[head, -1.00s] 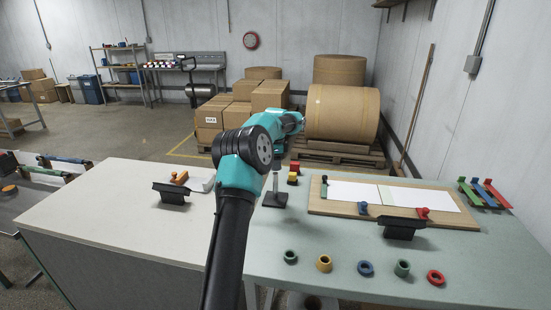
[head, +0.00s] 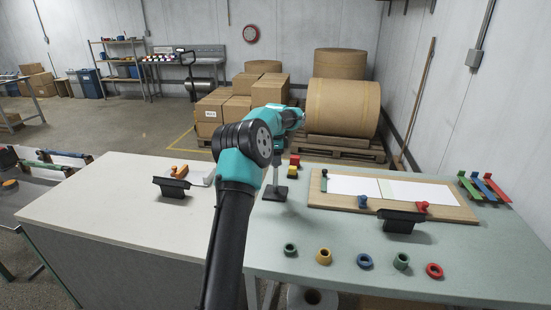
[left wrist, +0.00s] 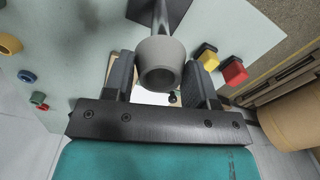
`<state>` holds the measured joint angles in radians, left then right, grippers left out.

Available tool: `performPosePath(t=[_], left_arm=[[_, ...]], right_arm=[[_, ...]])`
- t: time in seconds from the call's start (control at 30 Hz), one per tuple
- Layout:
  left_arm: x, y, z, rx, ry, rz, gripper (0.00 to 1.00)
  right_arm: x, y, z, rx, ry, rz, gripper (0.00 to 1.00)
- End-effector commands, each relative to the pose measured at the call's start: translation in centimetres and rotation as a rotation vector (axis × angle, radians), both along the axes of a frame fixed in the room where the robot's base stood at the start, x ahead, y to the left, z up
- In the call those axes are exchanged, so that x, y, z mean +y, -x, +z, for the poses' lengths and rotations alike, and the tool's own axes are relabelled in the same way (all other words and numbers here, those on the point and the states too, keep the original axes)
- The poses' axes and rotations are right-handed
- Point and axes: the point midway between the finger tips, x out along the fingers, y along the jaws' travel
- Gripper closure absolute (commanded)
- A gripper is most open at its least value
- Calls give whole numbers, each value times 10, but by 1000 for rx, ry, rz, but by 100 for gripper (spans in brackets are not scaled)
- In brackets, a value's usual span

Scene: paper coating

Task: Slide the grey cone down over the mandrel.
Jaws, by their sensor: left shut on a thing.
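The grey cone (left wrist: 160,52) is between the two dark fingers of my left gripper (left wrist: 160,78) in the left wrist view, its round opening facing the camera. The fingers are shut on it. The mandrel (head: 275,174) is a thin grey post on a dark square base (head: 274,194) on the green table in the head view. In the left wrist view the mandrel's post (left wrist: 160,18) shows just beyond the cone, in line with it. I cannot tell whether the cone is around the post. In the head view my arm hides the cone and the fingers. My right gripper is not in view.
Red and yellow blocks (head: 293,168) stand just behind the mandrel. A wooden board (head: 455,211) with white sheets lies to the right. Several coloured rings (head: 324,256) line the front. Dark brackets (head: 172,187) (head: 398,221) stand on both sides.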

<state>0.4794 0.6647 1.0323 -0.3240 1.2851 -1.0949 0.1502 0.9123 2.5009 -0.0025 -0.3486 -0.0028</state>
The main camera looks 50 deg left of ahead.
Motion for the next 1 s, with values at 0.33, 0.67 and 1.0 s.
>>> performPosePath(t=[0.33, 0.67, 1.0], left_arm=[[0, 0, 0, 0, 0, 0, 73], [0, 0, 0, -1, -2, -5, 73], [0, 0, -5, -1, -1, -4, 73]], right_arm=[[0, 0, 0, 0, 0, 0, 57], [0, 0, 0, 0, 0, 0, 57], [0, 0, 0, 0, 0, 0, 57]])
